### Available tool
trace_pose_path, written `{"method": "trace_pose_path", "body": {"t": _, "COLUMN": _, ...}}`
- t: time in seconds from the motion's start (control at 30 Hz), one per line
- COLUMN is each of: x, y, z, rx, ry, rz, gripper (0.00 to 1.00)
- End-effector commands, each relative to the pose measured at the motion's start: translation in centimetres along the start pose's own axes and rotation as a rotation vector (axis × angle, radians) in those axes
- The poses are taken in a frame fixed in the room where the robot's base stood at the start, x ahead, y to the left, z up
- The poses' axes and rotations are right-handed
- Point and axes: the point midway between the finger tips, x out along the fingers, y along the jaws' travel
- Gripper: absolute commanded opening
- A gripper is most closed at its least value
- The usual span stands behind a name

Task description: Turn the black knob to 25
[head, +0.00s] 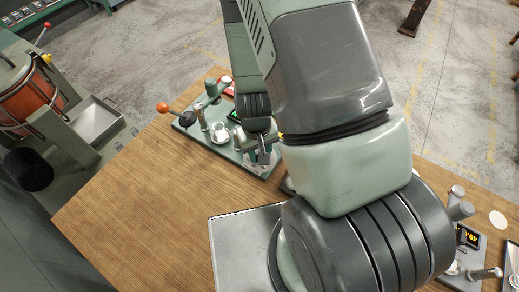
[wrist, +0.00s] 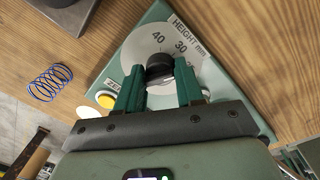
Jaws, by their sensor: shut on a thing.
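The black knob (wrist: 159,64) stands in the middle of a white round dial (wrist: 140,48) marked "HEIGHT mm" in the wrist view. I cannot read where the knob points. My gripper (wrist: 159,78) is shut on the knob, with one green finger on each side. In the head view my gripper (head: 264,151) is at the near right end of the green device (head: 190,122), and the knob is hidden there.
A yellow button (wrist: 105,100) sits beside the dial. A blue spring (wrist: 50,83) lies on the wooden table (head: 140,190). The device carries an orange-ended lever (head: 163,107). The table's left part is clear.

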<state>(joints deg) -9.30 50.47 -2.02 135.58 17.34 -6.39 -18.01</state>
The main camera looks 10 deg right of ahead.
Motion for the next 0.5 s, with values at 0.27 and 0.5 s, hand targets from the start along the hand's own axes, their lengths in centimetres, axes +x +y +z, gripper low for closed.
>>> {"method": "trace_pose_path", "body": {"t": 0.27, "x": -0.05, "y": -0.35, "z": 0.02, "rx": 0.199, "ry": -0.015, "rz": -0.005, "gripper": 0.07}}
{"method": "trace_pose_path", "body": {"t": 0.5, "x": -0.06, "y": -0.38, "z": 0.02, "rx": 0.31, "ry": -0.023, "rz": -0.006, "gripper": 0.07}}
